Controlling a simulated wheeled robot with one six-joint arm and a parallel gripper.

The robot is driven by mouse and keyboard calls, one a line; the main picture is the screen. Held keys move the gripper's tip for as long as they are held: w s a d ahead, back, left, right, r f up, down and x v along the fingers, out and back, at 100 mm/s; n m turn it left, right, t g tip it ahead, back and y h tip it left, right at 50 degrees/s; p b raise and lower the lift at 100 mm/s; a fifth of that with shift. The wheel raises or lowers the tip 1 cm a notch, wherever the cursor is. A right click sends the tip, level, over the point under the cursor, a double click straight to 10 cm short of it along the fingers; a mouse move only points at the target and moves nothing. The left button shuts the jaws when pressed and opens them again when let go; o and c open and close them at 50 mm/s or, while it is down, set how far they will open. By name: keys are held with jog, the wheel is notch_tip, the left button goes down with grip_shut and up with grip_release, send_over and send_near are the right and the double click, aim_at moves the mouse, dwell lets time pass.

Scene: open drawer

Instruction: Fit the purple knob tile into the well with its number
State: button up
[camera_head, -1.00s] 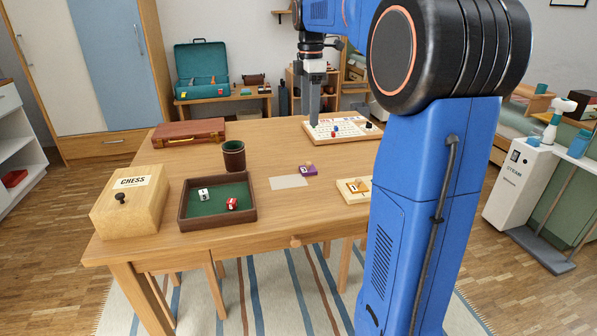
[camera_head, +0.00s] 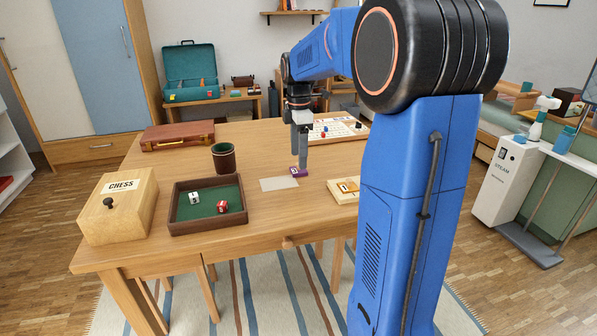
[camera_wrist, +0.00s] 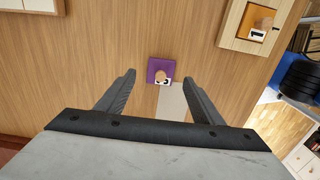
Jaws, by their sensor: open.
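The purple knob tile (camera_head: 298,172) lies flat on the wooden table, just right of a pale card. In the wrist view the purple tile (camera_wrist: 153,67) shows a tan knob and part of a white number patch, too covered to read. My gripper (camera_head: 299,165) is open above the tile; in the wrist view my gripper (camera_wrist: 157,78) has its two fingers apart, one on each side of the tile. A pale wooden board (camera_head: 336,195) with an orange area lies to the right, partly behind my arm. In the wrist view that board (camera_wrist: 232,22) shows a black "1" on white.
The pale card (camera_head: 278,184) touches or nearly touches the tile. A dice tray (camera_head: 176,228), a cup (camera_head: 223,160) and a chess box (camera_head: 117,208) stand to the left. A game board (camera_head: 322,137) with pieces lies behind.

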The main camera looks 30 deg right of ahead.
jog(key=shift+f, duration=1.45)
jog(key=c, duration=1.1)
jog(key=shift+r, duration=0.1)
